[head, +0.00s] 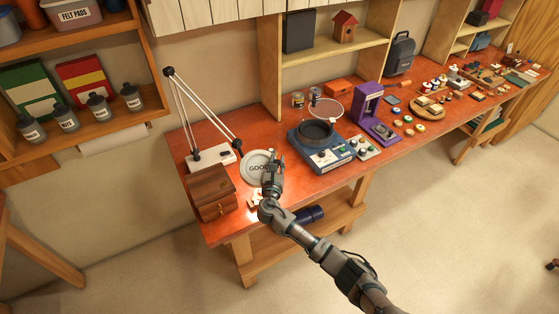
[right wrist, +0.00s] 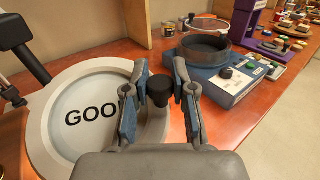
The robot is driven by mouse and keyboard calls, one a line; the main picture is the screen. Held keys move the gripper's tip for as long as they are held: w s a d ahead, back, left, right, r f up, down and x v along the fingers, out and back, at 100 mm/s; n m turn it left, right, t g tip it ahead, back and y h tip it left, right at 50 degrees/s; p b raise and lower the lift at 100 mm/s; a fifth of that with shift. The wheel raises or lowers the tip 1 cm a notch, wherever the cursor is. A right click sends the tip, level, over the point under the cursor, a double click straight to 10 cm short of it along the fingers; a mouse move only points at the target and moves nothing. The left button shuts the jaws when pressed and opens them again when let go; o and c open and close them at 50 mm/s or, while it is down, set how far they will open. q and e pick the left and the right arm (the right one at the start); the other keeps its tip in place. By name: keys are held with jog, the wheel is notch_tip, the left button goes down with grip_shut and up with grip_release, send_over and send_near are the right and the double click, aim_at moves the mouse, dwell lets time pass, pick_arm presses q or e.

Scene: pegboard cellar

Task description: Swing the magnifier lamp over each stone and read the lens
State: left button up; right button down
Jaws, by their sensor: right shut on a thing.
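The magnifier lamp (head: 203,115) stands on a white base at the left end of the bench, its jointed arm bent over toward the front. Its round white-rimmed lens (right wrist: 45,118) fills the left of the right wrist view and shows the letters "GOO", the rest hidden by a finger. In the head view the lens reads "GOOD", partly covered by my gripper. My right gripper (head: 272,163) is shut on the lens's black knob (right wrist: 160,90) at the rim. A small pale thing (head: 255,198) lies near the lens; I cannot tell if it is a stone. My left gripper is not in view.
A small wooden drawer box (head: 208,186) stands left of the lens. A blue machine with a dark round bowl (head: 317,131) stands to the right, then a purple device (head: 368,105) and many small items. The floor (head: 440,215) in front is clear.

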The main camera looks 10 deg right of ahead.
jog(key=shift+a+r, duration=0.2)
jog(key=shift+w+d+f+y, duration=0.1)
jog(key=shift+w+d+y, duration=0.1)
jog(key=shift+y, duration=0.1)
jog(key=c, duration=0.9)
grip_release()
jog(key=shift+d+f, duration=0.15)
jog(key=shift+d, duration=0.15)
jog(key=shift+c, duration=0.2)
jog(key=shift+a, duration=0.2)
jog(key=shift+s+a, duration=0.15)
jog(key=shift+s, duration=0.05)
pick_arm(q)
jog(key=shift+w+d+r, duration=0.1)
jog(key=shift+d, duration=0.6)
pick_arm(e)
jog(key=v, duration=1.1)
jog(key=shift+s, duration=0.2)
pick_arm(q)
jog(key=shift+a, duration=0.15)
